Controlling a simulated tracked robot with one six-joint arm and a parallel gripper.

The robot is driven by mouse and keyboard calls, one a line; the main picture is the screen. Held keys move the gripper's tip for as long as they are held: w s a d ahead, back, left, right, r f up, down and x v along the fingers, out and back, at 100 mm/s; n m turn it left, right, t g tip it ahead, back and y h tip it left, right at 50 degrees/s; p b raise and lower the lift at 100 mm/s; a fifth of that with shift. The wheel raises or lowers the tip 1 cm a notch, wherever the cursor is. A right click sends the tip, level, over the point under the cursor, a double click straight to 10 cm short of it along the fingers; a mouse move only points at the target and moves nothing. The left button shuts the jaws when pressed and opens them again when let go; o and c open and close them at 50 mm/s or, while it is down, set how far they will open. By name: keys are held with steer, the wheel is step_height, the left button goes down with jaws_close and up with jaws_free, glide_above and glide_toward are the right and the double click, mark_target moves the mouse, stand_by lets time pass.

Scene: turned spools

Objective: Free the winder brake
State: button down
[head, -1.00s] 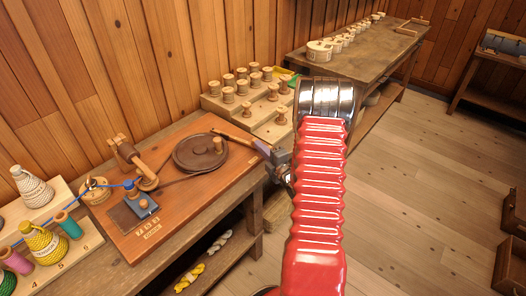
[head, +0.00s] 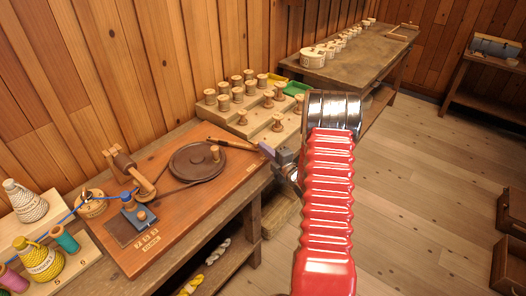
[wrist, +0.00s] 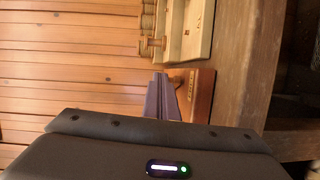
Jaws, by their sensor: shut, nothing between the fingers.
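The winder stands on a reddish wooden board (head: 165,228) on the bench, left of centre in the head view. It has a dark round wheel (head: 190,170) with a wooden knob (head: 215,152), a wooden arm-like post (head: 128,165) and a small blue block (head: 138,212). A thin bar (head: 235,145), dark at one end and wooden at the other, runs behind the wheel towards my gripper (head: 266,150). I take it for the brake lever. My gripper is shut and empty at the board's right end, close to the bar; contact cannot be told. Its fingers (wrist: 163,98) also show in the wrist view.
A stepped rack of wooden spools (head: 262,135) stands behind the board; its edge (wrist: 198,30) is near my fingers in the wrist view. Yarn cones (head: 38,262) and a blue thread are at left. A further table (head: 365,62) holds round tubs.

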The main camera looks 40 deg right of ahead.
steer(key=shift+d, duration=0.1)
steer(key=shift+s+a, duration=0.3)
steer(key=shift+s, duration=0.15)
steer(key=s, duration=0.1)
steer(key=s+a, duration=0.1)
steer(key=s, duration=0.1)
steer(key=shift+s+a+r, duration=0.1)
steer(key=shift+s+a, duration=0.05)
steer(key=shift+s, duration=0.05)
steer(key=s+d, duration=0.3)
steer(key=s, duration=0.5)
steer(key=shift+s+r, duration=0.25)
steer(key=shift+s, duration=0.15)
steer(key=shift+a, duration=0.1)
